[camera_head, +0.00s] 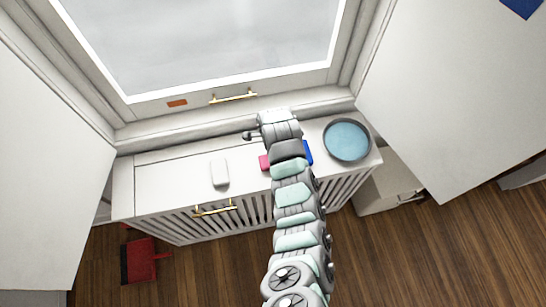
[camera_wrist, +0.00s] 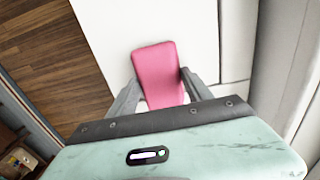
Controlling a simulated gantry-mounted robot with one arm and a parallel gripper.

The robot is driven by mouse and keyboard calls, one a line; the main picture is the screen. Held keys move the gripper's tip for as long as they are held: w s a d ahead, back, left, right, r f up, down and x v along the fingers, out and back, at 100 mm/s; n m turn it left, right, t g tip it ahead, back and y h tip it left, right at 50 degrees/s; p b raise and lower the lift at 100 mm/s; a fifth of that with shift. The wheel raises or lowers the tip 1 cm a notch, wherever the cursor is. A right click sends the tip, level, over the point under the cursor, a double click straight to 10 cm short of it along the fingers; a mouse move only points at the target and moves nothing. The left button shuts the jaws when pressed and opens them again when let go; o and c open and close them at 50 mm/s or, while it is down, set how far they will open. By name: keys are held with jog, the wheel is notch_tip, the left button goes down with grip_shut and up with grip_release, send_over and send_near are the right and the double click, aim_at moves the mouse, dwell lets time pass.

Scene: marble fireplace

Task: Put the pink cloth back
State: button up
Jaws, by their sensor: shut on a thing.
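The pink cloth (camera_wrist: 158,68) is a folded, flat-looking pink piece between the two fingers of my gripper (camera_wrist: 160,82) in the wrist view. My gripper is shut on it, and its far end sticks out past the fingertips over a white surface. In the head view only a small pink edge of the cloth (camera_head: 264,162) shows left of my arm, above the white radiator cover (camera_head: 160,193). My fingers are hidden behind my arm there. Whether the cloth touches the cover cannot be told.
A white block-like item (camera_head: 219,173) lies on the cover to the left. A blue item (camera_head: 308,152), partly hidden, is just right of my arm. A round blue-bottomed dish (camera_head: 347,140) stands at the right end. The window (camera_head: 210,40) is behind. A red dustpan (camera_head: 140,261) lies on the floor.

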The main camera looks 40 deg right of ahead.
jog(key=o, duration=1.2)
notch_tip(320, 180, up, 12)
jog(key=p, duration=0.2)
jog(key=shift+p, duration=0.4)
